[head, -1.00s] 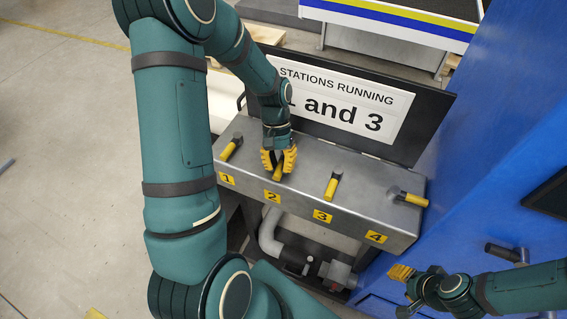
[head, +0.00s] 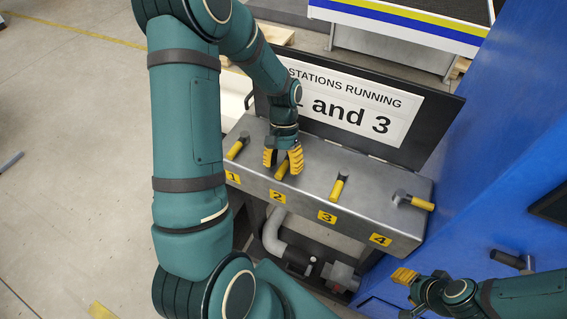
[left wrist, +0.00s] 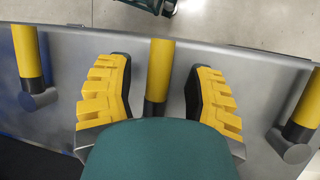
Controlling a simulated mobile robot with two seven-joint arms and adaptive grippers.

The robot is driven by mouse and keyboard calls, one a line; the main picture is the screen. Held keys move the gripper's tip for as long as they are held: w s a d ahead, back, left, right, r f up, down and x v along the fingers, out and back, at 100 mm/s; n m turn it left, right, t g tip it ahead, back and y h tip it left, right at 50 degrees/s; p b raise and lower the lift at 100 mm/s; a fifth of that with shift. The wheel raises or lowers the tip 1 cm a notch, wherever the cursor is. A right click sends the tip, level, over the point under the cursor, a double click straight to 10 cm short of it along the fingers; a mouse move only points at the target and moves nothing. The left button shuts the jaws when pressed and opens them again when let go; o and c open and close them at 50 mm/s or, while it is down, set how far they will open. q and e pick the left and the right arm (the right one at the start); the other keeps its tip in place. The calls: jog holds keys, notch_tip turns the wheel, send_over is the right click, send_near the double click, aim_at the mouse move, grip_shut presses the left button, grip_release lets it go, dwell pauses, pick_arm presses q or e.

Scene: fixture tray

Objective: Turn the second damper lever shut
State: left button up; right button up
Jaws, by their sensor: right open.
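The second damper lever has a yellow handle (head: 282,171) behind the plate marked 2 (head: 277,196). In the head view it slants toward the bench front, partly hidden by my left gripper (head: 283,161). In the left wrist view this handle (left wrist: 159,68) stands between the two yellow-padded fingers of the left gripper (left wrist: 160,96), with a gap on each side. That gripper is open around the lever and not closed on it. My right gripper (head: 404,285) is open and empty at the lower right, away from the levers.
Lever 1 (head: 234,152) and lever 3 (head: 336,193) flank it, handles toward the bench front. Lever 4 (head: 423,205) points right along the grey bench (head: 385,222). A sign (head: 345,105) behind reads "STATIONS RUNNING 1 and 3". A blue cabinet (head: 490,150) stands at right.

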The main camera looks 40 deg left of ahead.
pick_arm(q)
jog(key=shift+w+r, duration=0.1)
jog(key=v, duration=1.2)
jog(key=shift+a, duration=0.1)
dwell(0.3)
